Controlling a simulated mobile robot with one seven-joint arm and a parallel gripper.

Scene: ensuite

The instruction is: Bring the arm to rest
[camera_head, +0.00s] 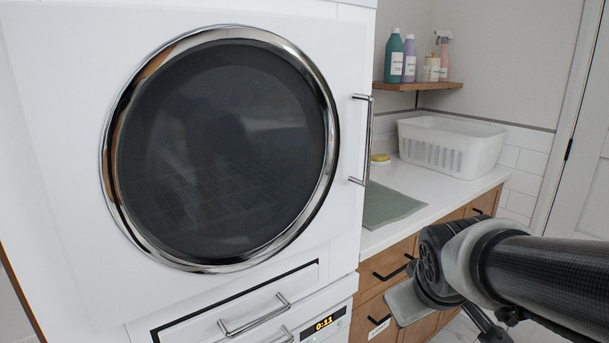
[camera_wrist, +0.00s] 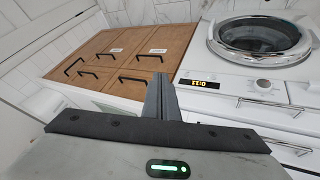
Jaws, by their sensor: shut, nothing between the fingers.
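My arm (camera_head: 530,265) reaches in from the right edge of the head view, in front of the wooden drawers. In the wrist view my gripper (camera_wrist: 160,95) is shut and empty, its dark fingers together. It points toward the drawer fronts and the machine, touching nothing that I can see. In the head view the fingertips cannot be made out clearly.
A white machine with a closed round door (camera_head: 220,145) and a vertical handle (camera_head: 363,140) fills the left. Wooden drawers (camera_wrist: 115,55) with black handles sit under a white counter holding a green mat (camera_head: 390,206) and a white basket (camera_head: 450,145). Bottles stand on a shelf (camera_head: 418,87).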

